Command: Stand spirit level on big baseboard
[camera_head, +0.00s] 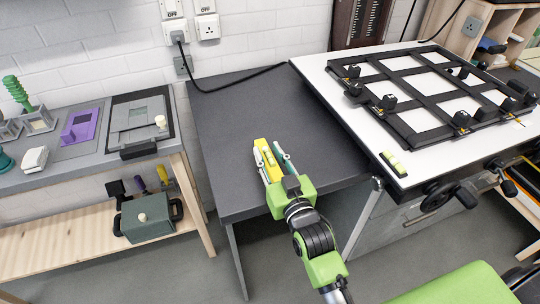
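A yellow spirit level (266,157) with pale inset spots is at my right gripper (274,161), over the dark grey table top. The gripper's fingers are apart, with the level at or between them. Whether both fingers touch it, and whether it rests on the table or is lifted, I cannot tell. The large white board (352,109), which looks like the big baseboard, stands to the right and carries a black frame (436,86). My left gripper is not in view.
A small yellow-green block (393,163) lies on the white board's near left corner. The dark table (225,125) is mostly clear. A black crank (440,194) sticks out below the board. A bench (62,172) with a purple plate (81,125) stands at left.

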